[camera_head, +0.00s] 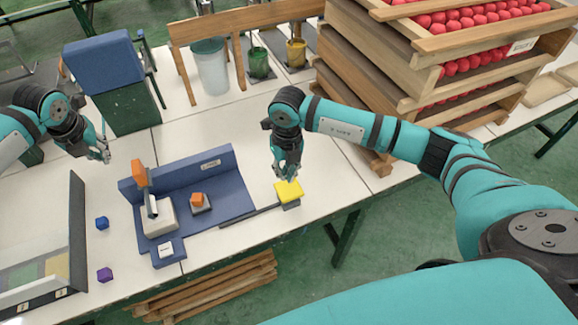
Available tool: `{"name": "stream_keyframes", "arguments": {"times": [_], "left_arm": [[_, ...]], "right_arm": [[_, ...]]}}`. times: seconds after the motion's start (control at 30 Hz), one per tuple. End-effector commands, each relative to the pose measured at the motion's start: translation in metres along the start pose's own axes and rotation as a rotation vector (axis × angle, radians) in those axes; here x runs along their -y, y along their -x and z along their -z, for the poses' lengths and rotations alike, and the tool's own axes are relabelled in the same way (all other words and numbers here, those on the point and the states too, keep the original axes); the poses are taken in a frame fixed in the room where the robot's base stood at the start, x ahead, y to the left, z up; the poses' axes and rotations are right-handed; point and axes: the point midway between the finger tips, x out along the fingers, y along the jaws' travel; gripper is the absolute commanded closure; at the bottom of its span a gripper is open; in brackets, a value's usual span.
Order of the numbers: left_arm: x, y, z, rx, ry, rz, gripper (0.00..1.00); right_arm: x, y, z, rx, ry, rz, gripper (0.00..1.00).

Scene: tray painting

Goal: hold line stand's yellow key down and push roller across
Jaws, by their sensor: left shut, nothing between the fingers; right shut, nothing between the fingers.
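The blue line stand (232,178) stands on the white table, with a low back wall. Its yellow key (289,191) sits at the right end of a dark bar that runs out from the stand. My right gripper (288,176) is shut, fingers pointing down at the yellow key; I cannot tell whether they touch it. What looks like the roller, with an upright orange handle (139,174), stands at the stand's left end by a pale block (160,217). My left gripper (104,156) is shut and empty, up and left of the orange handle, apart from it.
An orange cube (197,199) sits on a small grey pad on the stand. Stacked wooden crates (400,75) with red balls stand at the back right.

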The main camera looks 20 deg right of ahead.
Motion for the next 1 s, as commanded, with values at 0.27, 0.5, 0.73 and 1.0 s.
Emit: {"name": "stream_keyframes", "arguments": {"times": [0.27, 0.5, 0.73, 1.0], "left_arm": [[0.0, 0.0, 0.0, 0.0, 0.0, 0.0, 1.0], [0.0, -0.002, 0.001, 0.0, 0.0, 0.0, 1.0], [0.0, -0.012, 0.004, 0.0, 0.0, 0.0, 1.0], [0.0, -0.025, 0.008, 0.0, 0.0, 0.0, 1.0]], "right_arm": [[0.013, 0.007, -0.005, 0.013, 0.001, 0.052, 1.0], [0.013, 0.005, -0.005, 0.013, 0.0, 0.049, 1.0], [0.013, -0.008, -0.005, 0.012, 0.0, 0.049, 1.0], [0.014, -0.025, -0.005, 0.012, 0.0, 0.048, 1.0]]}}
